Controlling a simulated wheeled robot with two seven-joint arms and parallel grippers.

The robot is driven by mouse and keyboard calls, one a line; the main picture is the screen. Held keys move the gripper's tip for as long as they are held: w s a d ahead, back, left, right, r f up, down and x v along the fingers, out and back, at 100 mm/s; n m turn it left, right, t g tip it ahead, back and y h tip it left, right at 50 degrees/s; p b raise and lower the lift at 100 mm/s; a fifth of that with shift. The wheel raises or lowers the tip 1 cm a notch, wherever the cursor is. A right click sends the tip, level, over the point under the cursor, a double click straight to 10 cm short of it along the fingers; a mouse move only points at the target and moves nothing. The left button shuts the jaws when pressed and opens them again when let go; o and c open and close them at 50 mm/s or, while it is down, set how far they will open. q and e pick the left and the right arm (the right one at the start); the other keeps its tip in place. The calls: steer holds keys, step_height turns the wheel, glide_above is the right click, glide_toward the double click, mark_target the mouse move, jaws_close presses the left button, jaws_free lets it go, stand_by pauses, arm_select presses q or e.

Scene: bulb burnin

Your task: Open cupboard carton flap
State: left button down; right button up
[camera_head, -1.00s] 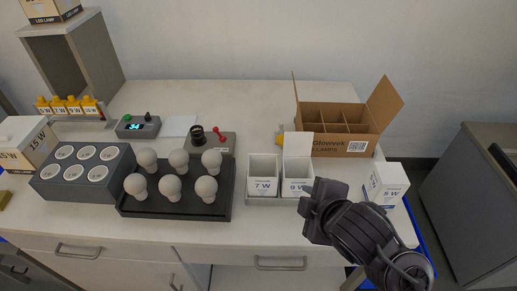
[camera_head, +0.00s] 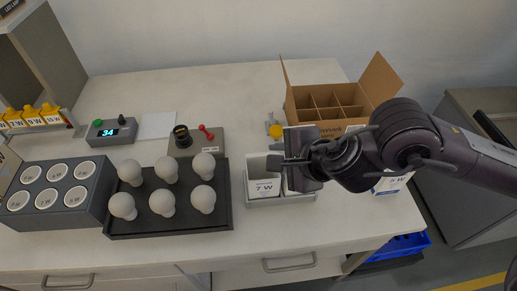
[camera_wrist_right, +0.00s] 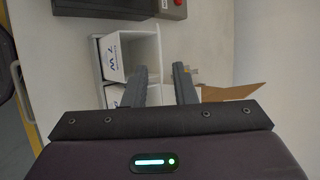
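A brown-and-white carton marked LED LAMP stands on the grey cupboard (camera_head: 48,50) at the upper left; only its corner (camera_head: 10,5) shows, and its flap state cannot be told. My right gripper (camera_head: 284,163) is over the small-carton tray, beside the 7 W carton (camera_head: 264,187), and hides most of the carton to its right. In the right wrist view its two fingers (camera_wrist_right: 161,85) are apart with nothing visibly held between them. The 7 W carton (camera_wrist_right: 115,57) shows left of them. My left gripper is not in view.
The open divided carton (camera_head: 330,108) has raised flaps behind my right arm. The bulb tray (camera_head: 170,222) with several bulbs and the grey socket block (camera_head: 50,200) are to the left. A blue crate (camera_head: 405,245) is below the right edge.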

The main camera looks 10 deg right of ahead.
mark_target(263, 155)
steer(key=x, duration=0.7)
steer(key=shift+c, duration=0.5)
jaws_close()
stand_by(0.8)
